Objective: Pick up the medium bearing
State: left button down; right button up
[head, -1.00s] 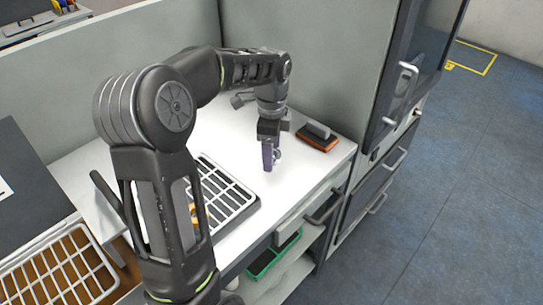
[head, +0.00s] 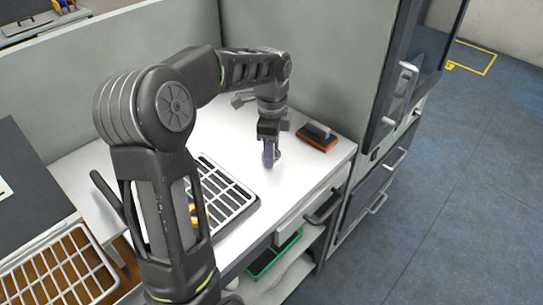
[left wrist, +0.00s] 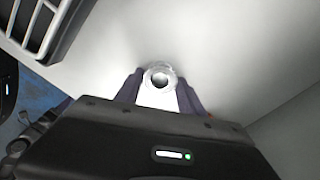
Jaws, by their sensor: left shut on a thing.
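The medium bearing (left wrist: 160,76) is a small grey metal ring. In the left wrist view it sits between the purple fingertips of my left gripper (left wrist: 160,92), which is shut on it. In the head view my left gripper (head: 269,157) points down at the white table, and a small grey part of the bearing (head: 277,156) shows beside the fingers. I cannot tell whether the bearing touches the table. My right gripper is not in view.
A grey slotted tray (head: 225,190) lies on the white table (head: 240,240) left of the gripper. An orange and black block-shaped tool (head: 317,137) lies to the right. A grey partition (head: 300,60) stands behind. A green bin (head: 272,256) sits on the shelf below.

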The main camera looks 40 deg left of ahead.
pick_arm(q)
jog(key=shift+r, duration=0.1)
notch_tip(320, 180, up, 10)
jog(key=shift+p, duration=0.45)
dwell(0.6)
